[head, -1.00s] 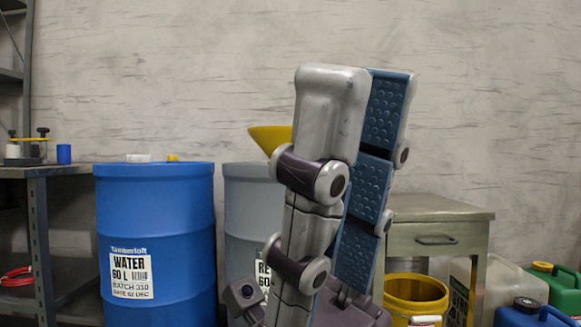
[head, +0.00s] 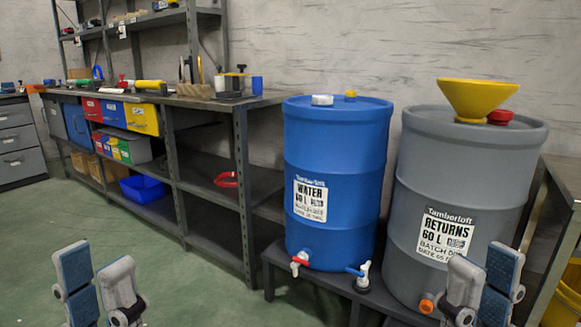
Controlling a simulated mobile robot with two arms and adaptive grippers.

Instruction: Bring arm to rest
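My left gripper (head: 95,260) is at the lower left of the head view. One finger shows its blue ribbed pads and the other its grey back, with a gap between them. My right gripper (head: 484,260) is at the lower right, in front of the grey barrel, with its fingers posed as a mirror image. Both grippers are open, point upward and hold nothing that I can see. The arms behind them are cut off by the bottom edge.
A blue water barrel (head: 336,185) and a grey returns barrel (head: 452,195) with a yellow funnel (head: 476,98) stand on a low dark stand (head: 325,283). A long shelf bench (head: 183,98) with bins runs along the wall. Green floor (head: 45,225) is clear at left.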

